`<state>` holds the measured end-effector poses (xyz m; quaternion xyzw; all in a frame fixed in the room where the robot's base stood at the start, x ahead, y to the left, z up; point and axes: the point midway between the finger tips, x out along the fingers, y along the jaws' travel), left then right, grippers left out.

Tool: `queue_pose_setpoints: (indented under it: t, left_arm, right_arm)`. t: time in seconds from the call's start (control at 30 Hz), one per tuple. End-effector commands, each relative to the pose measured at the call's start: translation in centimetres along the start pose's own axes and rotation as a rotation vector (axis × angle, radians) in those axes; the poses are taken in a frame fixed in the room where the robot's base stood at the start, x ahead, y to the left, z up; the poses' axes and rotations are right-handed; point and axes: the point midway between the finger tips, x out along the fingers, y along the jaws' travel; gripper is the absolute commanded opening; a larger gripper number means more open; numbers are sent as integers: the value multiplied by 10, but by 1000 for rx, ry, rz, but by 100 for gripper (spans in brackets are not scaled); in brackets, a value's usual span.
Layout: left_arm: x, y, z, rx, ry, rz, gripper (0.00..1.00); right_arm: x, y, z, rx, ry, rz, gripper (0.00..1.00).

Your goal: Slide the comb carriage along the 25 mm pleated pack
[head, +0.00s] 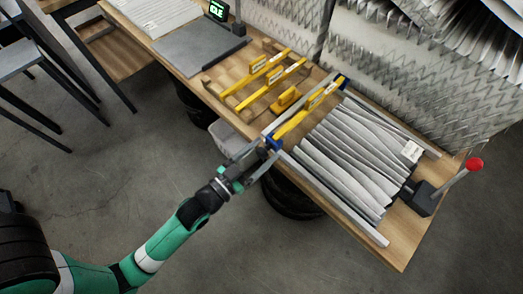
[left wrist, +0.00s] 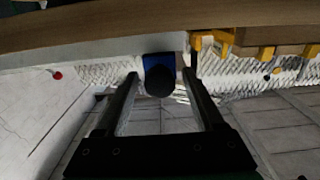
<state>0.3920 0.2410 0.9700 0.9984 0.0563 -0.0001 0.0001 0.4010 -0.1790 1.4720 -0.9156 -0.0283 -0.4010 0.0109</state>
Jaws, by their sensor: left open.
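The pleated pack (head: 345,150) lies on the bench between two long metal rails, its grey-white pleats fanned out. The comb carriage (head: 309,108) is a yellow bar with blue end blocks, spanning the rails at the pack's left end. My left gripper (head: 262,158) is open at the carriage's near blue end block (head: 275,143). In the left wrist view the blue block (left wrist: 158,60) carries a round black knob (left wrist: 160,81), seen between the two spread fingers (left wrist: 160,84). My right gripper is out of view.
Two more yellow bars (head: 262,66) lie on a rack left of the carriage, with a small yellow piece (head: 286,98) nearby. A red-knobbed lever (head: 474,164) stands at the bench's right end. A grey bin (head: 229,138) sits below the front edge.

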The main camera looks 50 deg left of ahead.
Motion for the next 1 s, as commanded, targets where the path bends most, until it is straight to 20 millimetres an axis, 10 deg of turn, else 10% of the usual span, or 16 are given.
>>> queue_pose_setpoints:
  t: [0.4,1.0]
  left_arm:
    - [0,0,0,0,0,0,1]
    - [0,0,0,0,1,0,0]
  right_arm:
    - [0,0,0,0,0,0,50]
    - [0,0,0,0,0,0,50]
